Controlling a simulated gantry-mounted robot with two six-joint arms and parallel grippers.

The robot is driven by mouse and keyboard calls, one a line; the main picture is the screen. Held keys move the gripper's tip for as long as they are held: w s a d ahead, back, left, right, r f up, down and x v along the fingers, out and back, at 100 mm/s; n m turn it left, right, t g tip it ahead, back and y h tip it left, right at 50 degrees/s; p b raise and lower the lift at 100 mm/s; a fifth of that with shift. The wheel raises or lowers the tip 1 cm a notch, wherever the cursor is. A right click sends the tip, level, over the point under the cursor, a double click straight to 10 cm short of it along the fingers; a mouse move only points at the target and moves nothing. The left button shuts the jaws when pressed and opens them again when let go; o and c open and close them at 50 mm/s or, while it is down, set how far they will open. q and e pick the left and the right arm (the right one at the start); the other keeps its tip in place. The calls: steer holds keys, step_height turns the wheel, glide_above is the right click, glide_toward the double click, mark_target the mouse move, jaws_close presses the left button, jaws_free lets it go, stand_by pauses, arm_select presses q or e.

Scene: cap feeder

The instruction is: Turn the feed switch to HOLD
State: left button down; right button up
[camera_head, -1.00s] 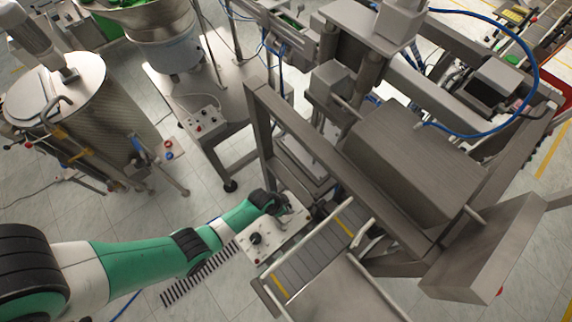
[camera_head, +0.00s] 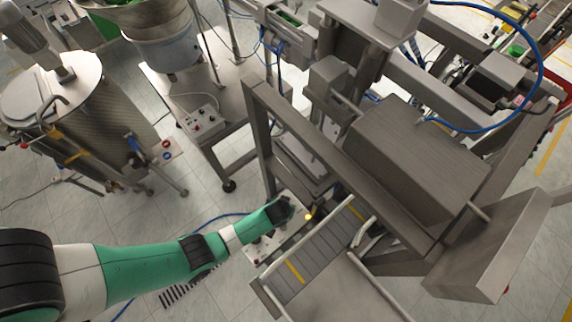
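A pale control panel (camera_head: 287,243) stands beside the small conveyor, low in the middle of the view. My green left arm reaches over it from the left. My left gripper (camera_head: 300,213) is dark and small at the panel's far end. Its fingers are too small and covered to tell open from shut. A small yellow lit spot (camera_head: 309,216) shows right by the gripper. The arm covers much of the panel. I cannot make out the feed switch or its position. My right gripper is not in view.
A slatted conveyor (camera_head: 318,250) with yellow stripes runs just right of the panel. A grey machine frame (camera_head: 262,140) rises close behind the gripper. A second button box (camera_head: 203,121) sits on the steel table at the upper left.

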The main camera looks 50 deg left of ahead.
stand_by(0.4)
arm_select(q)
steer(key=shift+c, duration=1.4)
jaws_free()
steer(key=shift+r, duration=0.1)
